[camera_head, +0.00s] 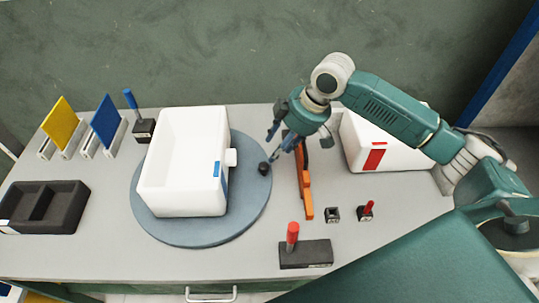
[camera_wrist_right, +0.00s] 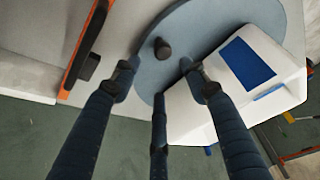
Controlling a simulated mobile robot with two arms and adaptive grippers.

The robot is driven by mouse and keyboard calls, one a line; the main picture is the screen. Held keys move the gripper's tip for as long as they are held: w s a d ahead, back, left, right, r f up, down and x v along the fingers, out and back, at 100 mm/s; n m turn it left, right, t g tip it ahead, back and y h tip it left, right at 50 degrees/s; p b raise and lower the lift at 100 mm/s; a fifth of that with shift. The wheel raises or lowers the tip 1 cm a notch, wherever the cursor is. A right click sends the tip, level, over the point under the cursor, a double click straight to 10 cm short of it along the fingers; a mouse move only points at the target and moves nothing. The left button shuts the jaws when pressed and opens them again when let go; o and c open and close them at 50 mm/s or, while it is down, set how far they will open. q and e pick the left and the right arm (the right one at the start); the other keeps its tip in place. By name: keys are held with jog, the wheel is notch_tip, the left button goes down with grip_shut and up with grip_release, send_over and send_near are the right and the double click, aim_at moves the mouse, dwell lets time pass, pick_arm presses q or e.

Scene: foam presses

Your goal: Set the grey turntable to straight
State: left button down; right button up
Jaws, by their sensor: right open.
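The grey turntable (camera_head: 188,231) is a round blue-grey disc on the table, left of centre. A white open-topped box (camera_head: 183,165) with a blue mark stands on it. A small black knob (camera_head: 264,168) sticks up near the disc's right edge; it also shows in the right wrist view (camera_wrist_right: 162,47). My right gripper (camera_head: 278,146) is open and above the disc's right edge, close to the knob. In the right wrist view its fingers (camera_wrist_right: 160,78) are spread, with the knob beyond and between the tips, apart from them. My left gripper is not in view.
An orange bar (camera_head: 304,183) lies just right of the disc. A white box with a red mark (camera_head: 377,146) stands at the back right. A dark block with a red handle (camera_head: 306,253) is at the front. A black tray (camera_head: 72,206) sits at the left.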

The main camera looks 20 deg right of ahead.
aim_at(264, 165)
jog(key=x, duration=0.2)
jog(key=p+x, duration=0.1)
jog(key=x, duration=0.1)
jog(key=a+x, duration=0.1)
jog(key=x, duration=0.1)
jog(key=shift+s, duration=0.35)
jog(key=shift+w+a+f+p, duration=0.15)
jog(key=shift+w+f, duration=0.1)
jog(key=shift+f, duration=0.3)
jog(key=shift+w+d+f+p, duration=0.15)
jog(key=shift+w+f, duration=0.1)
jog(key=shift+f, duration=0.35)
jog(key=shift+w+a+f, duration=0.1)
jog(key=shift+a+f, duration=0.25)
jog(key=shift+f, duration=0.25)
jog(key=shift+c, duration=1.3)
jog(key=c, duration=0.8)
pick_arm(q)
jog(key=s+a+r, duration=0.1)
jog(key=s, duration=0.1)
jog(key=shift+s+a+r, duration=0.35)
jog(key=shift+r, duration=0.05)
pick_arm(e)
grip_shut()
